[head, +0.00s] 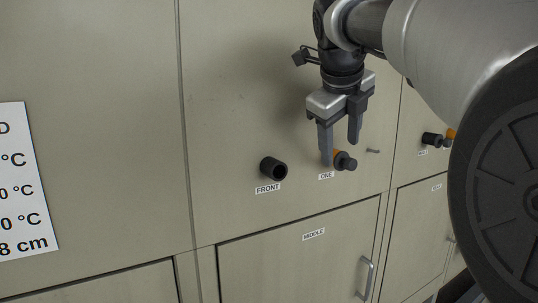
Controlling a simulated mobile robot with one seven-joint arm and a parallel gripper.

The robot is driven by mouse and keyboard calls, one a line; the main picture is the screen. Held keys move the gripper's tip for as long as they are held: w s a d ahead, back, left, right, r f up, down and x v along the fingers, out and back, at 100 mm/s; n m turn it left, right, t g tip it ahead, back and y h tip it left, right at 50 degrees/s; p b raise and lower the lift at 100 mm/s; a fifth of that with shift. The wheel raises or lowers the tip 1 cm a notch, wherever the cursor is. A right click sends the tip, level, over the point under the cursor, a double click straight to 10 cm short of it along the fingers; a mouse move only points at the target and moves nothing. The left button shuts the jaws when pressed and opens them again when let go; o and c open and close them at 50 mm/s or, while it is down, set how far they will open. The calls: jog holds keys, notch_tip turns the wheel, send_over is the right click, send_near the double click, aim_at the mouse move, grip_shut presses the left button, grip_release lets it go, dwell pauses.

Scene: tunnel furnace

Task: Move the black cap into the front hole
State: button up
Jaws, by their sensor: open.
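The front hole (280,171) is the open end of a short black tube that sticks out of the beige panel above the label FRONT.
Farther right on the panel are another black tube (431,139) and an orange piece (450,133), partly hidden by my arm. Below is a MIDDLE door (300,262) with a metal handle (366,277). A white sign (24,180) is at left.

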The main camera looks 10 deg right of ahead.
aim_at(341, 154)
jog(key=shift+x, duration=1.95)
jog(key=shift+c, duration=0.4)
jog(key=c, duration=1)
jog(key=shift+s+d+b, duration=0.3)
jog(key=shift+s+b, duration=0.1)
jog(key=shift+s, duration=0.4)
jog(key=shift+s+d+b, duration=0.35)
jog(key=shift+s+b, duration=0.05)
jog(key=shift+s, duration=0.4)
jog(key=shift+s+d+b, duration=0.3)
jog(key=shift+s+b, duration=0.1)
jog(key=shift+s, duration=0.35)
jog(key=s+d+b, duration=0.1)
jog(key=s, duration=0.2)
jog(key=s+d+b, duration=0.1)
jog(key=s, duration=0.2)
jog(key=s+d+b, duration=0.1)
jog(key=s, duration=0.2)
jog(key=shift+s+d, duration=0.15)
jog(key=shift+d, duration=0.25)
